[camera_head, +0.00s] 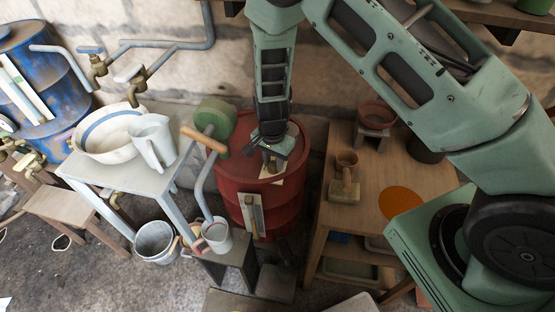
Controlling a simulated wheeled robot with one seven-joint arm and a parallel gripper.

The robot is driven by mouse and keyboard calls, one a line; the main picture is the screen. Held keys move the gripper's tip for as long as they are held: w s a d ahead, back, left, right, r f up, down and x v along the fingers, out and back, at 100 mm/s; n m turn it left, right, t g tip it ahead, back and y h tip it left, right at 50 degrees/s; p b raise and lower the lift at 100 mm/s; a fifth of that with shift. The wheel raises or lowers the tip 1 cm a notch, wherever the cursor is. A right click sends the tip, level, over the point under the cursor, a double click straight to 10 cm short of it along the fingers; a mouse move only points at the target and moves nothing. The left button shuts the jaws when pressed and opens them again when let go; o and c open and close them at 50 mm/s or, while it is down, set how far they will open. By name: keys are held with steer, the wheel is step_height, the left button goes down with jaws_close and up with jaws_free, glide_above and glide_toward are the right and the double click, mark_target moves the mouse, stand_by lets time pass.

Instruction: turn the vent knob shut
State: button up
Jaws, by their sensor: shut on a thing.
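My gripper (271,158) reaches straight down onto the top of the red drum (232,178). Its jaws are shut on a small knob there, which I take to be the vent knob; the jaws and wrist hide most of it. A pale plate or card lies on the drum top around the gripper's tips. The knob's angle cannot be made out.
A green crank wheel (215,118) with a wooden handle stands left of the gripper, close to the drum. A grey bench (130,182) holds a basin (108,135) and a jug (152,141). A wooden table (360,215) with small pots stands right.

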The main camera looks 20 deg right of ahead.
steer(key=n, duration=0.3)
steer(key=n+b, duration=0.1)
steer(key=n, duration=0.2)
steer(key=shift+s+f, duration=0.1)
steer(key=shift+s, duration=0.1)
steer(key=n, duration=0.6)
steer(key=shift+d+b, duration=0.1)
steer(key=shift+b, duration=0.25)
steer(key=shift+n, duration=0.3)
steer(key=o, duration=1)
